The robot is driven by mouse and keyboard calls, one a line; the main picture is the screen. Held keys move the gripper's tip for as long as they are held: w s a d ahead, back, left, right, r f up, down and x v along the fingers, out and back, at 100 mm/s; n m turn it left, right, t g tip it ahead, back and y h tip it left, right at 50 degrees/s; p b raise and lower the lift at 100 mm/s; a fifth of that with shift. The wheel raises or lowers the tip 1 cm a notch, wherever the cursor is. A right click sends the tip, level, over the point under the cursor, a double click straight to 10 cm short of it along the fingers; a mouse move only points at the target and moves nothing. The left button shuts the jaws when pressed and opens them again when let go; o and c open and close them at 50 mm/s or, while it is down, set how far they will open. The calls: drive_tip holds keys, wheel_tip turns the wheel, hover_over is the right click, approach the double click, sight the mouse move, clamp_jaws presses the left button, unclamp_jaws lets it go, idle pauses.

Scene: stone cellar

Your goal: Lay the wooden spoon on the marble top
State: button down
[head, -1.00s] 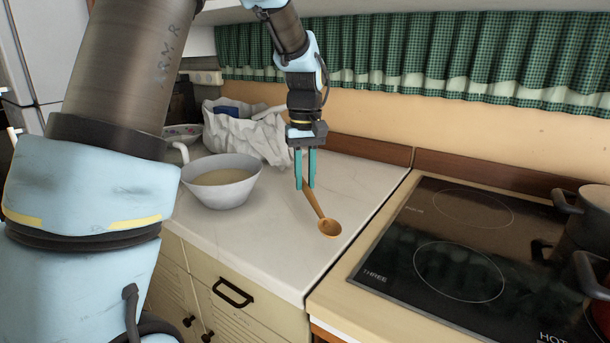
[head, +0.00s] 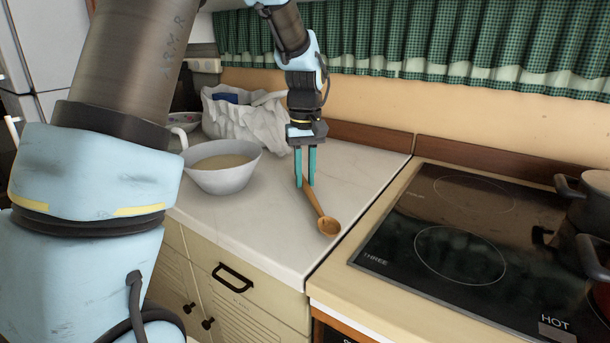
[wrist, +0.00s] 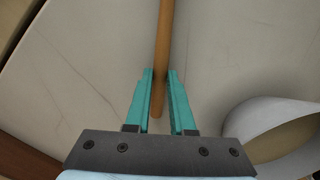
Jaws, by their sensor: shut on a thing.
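The wooden spoon (head: 320,212) is held by the end of its handle in my gripper (head: 306,184), with its bowl hanging down and toward the front right. It is over the right part of the white marble top (head: 262,232), near the edge by the hob. I cannot tell whether the spoon's bowl touches the marble. In the wrist view the handle (wrist: 164,50) runs between the two teal fingers (wrist: 160,88), with marble behind it. The spoon's bowl is out of that view.
A white bowl with pale contents (head: 222,178) stands left of my gripper; its rim also shows in the wrist view (wrist: 262,118). A crumpled white bag (head: 245,122) is behind it. The black hob (head: 440,240) lies to the right, with a pot (head: 588,205) at its far right.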

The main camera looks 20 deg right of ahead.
drive_tip(key=shift+f, duration=0.4)
drive_tip(key=shift+c, duration=1.8)
unclamp_jaws()
drive_tip(key=shift+r, duration=0.1)
wheel_tip(320, 180, up, 9)
drive_tip(key=p, duration=0.7)
drive_tip(key=shift+p, duration=0.35)
